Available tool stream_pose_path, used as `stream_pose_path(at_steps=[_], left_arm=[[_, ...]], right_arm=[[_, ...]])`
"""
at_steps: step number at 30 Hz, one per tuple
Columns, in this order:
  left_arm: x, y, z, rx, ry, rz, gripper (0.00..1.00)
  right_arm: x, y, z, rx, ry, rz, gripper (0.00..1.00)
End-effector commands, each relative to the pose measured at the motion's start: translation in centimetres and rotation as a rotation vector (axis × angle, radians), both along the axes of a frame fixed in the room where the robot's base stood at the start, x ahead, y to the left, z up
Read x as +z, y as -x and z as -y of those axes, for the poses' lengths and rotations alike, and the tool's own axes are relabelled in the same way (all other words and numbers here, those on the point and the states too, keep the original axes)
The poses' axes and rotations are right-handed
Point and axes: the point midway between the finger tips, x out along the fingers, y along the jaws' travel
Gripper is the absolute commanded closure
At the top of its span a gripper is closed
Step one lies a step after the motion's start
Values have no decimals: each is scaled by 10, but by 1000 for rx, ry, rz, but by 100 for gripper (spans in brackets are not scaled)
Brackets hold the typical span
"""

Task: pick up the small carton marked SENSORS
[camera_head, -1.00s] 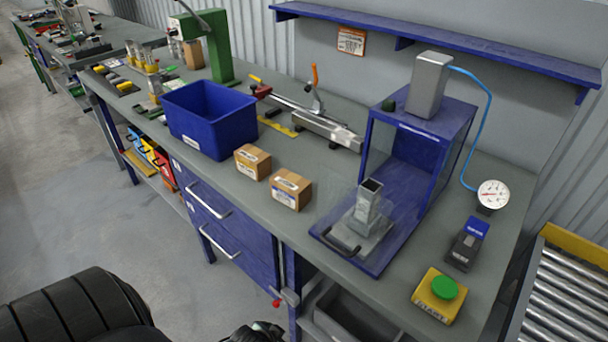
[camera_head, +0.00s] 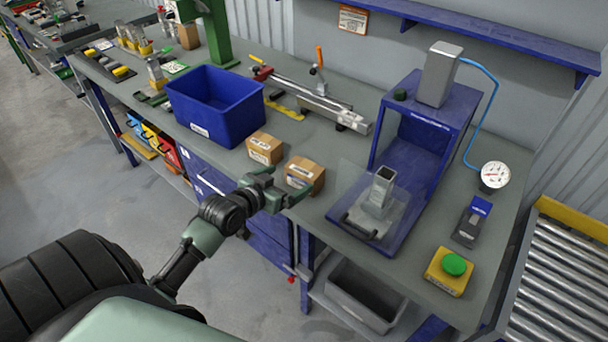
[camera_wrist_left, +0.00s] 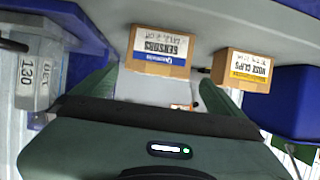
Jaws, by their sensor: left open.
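The small brown carton marked SENSORS (camera_wrist_left: 160,52) appears upside down in the left wrist view, with a white and blue label. In the head view it is the right one of two cartons (camera_head: 304,174), near the bench's front edge. My left gripper (camera_head: 281,188) is open and empty, just in front of this carton at the bench edge. In the wrist view its green fingers (camera_wrist_left: 160,80) are spread to either side, with the carton beyond them and apparently not between them. My right gripper is not in view.
A second carton, marked HOSE CLIPS (camera_wrist_left: 242,70), stands just left of it in the head view (camera_head: 265,148). A blue bin (camera_head: 214,108) stands further left. A blue press fixture (camera_head: 420,150) with a clear panel is to the right. A START button box (camera_head: 450,271) is near the right front.

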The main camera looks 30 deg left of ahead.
Motion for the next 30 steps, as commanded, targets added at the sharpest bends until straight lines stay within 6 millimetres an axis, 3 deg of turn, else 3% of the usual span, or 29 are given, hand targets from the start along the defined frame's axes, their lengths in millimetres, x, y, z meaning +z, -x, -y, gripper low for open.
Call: stream_pose_path(at_steps=[9,30], left_arm=[[-16,-50,-2,4,5,10,0],[-45,-108,2,3,3,8,0]], right_arm=[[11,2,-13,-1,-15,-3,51],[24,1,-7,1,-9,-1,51]])
